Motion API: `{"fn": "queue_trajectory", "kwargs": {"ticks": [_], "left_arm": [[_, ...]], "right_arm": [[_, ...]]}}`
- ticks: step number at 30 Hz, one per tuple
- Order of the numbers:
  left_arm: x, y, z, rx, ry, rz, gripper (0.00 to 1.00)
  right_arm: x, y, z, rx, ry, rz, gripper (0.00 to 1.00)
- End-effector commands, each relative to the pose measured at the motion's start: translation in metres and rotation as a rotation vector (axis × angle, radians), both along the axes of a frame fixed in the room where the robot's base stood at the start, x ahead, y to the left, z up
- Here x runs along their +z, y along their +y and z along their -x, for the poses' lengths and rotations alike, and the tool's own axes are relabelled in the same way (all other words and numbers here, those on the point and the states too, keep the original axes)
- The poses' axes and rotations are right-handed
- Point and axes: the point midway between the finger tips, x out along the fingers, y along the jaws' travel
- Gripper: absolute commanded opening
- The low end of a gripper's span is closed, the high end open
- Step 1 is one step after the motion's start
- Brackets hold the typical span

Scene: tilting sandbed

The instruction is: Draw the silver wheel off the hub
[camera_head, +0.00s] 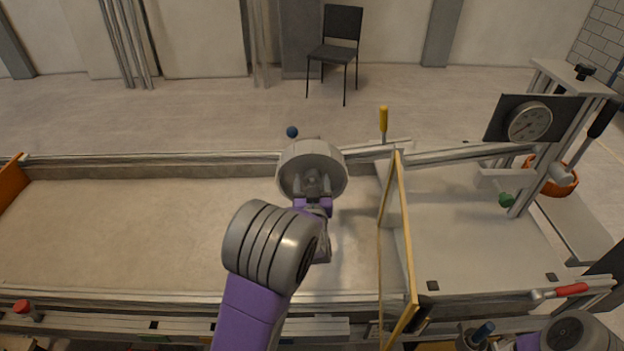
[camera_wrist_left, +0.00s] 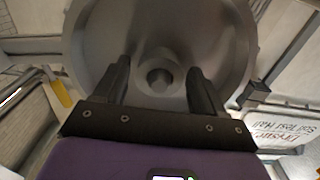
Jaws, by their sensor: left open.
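The silver wheel (camera_head: 295,160) is a dished grey disc standing at the far rail of the sandbed, near the middle of the head view. In the left wrist view the wheel (camera_wrist_left: 95,50) fills the upper part, with its round central hub (camera_wrist_left: 160,78) facing me. My left gripper (camera_head: 313,190) is in front of the wheel. In the left wrist view its open fingers (camera_wrist_left: 160,88) stand on either side of the hub, with gaps on both sides. Whether the fingertips touch the wheel is unclear. My right arm shows only partly at the bottom right; its fingers cannot be made out.
A yellow-framed clear panel (camera_head: 411,250) stands across the bed right of my left arm. A yellow-handled lever (camera_head: 383,119) and a dark blue knob (camera_head: 292,132) are near the wheel. A gauge (camera_head: 530,122) stands at the right. The sand (camera_head: 120,230) at left is clear.

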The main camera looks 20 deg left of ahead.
Motion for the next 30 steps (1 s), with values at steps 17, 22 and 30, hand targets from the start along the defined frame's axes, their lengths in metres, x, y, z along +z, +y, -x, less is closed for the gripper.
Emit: {"fn": "queue_trajectory", "kwargs": {"ticks": [17, 22, 30], "left_arm": [[0.0, 0.0, -0.0005, 0.0, 0.0, 0.0, 0.46], [0.0, 0.0, -0.0004, 0.0, 0.0, 0.0, 0.33], [0.0026, 0.0001, -0.0011, 0.0, -0.007, -0.001, 0.19]], "right_arm": [[0.0, 0.0, 0.0001, 0.0, 0.0, 0.0, 0.41], [0.0, 0.0, 0.0001, 0.0, 0.0, 0.0, 0.41], [-0.0001, 0.0001, 0.0001, 0.0, 0.0, 0.0, 0.41]]}}
